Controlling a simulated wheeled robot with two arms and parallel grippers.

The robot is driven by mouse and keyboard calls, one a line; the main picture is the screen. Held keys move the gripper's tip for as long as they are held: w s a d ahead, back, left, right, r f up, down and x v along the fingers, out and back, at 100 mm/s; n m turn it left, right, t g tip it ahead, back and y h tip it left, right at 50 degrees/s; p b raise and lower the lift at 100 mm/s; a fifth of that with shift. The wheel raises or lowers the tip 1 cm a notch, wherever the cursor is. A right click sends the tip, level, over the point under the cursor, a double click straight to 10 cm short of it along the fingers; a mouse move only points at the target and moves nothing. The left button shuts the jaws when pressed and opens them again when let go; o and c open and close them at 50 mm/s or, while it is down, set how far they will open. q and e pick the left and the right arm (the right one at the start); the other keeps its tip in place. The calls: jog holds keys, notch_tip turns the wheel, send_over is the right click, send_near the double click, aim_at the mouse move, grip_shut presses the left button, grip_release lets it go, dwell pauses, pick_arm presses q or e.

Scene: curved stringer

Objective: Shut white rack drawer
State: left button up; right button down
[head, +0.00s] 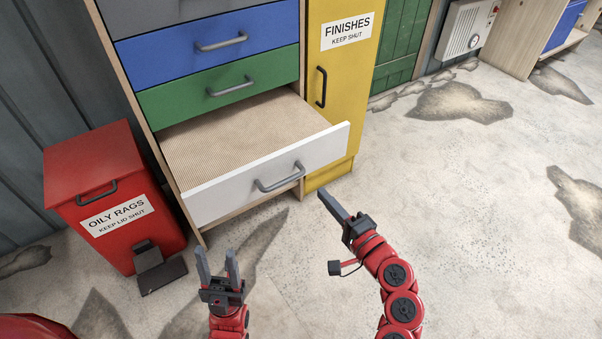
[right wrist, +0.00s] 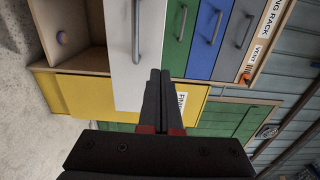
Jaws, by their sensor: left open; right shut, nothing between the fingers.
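The white drawer (head: 225,196) is the lowest drawer of the rack and stands pulled out, with its empty tan inside showing. Its grey bar handle (head: 279,178) is on the front. In the right wrist view the white drawer front (right wrist: 152,30) and its handle (right wrist: 137,30) show ahead of the fingers. My left gripper (head: 219,264) is open and empty, in front of and below the drawer front. My right gripper (head: 329,205) is shut and empty, to the right of the handle and in front of the drawer's right end. I cannot tell whether it touches the drawer.
Above it, the green (head: 217,98), blue (head: 200,46) and grey drawers are shut. A yellow finishes cabinet (head: 345,75) stands on the right. A red oily rags bin (head: 100,160) with a pedal stands on the left. The floor at the right is clear.

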aim_at(286, 153)
jog(key=b+x, duration=0.1)
jog(key=x, duration=1.2)
jog(key=shift+w+a+b, duration=0.2)
jog(key=shift+a+b, duration=0.15)
jog(key=shift+w, duration=0.1)
jog(key=shift+w+a, duration=0.1)
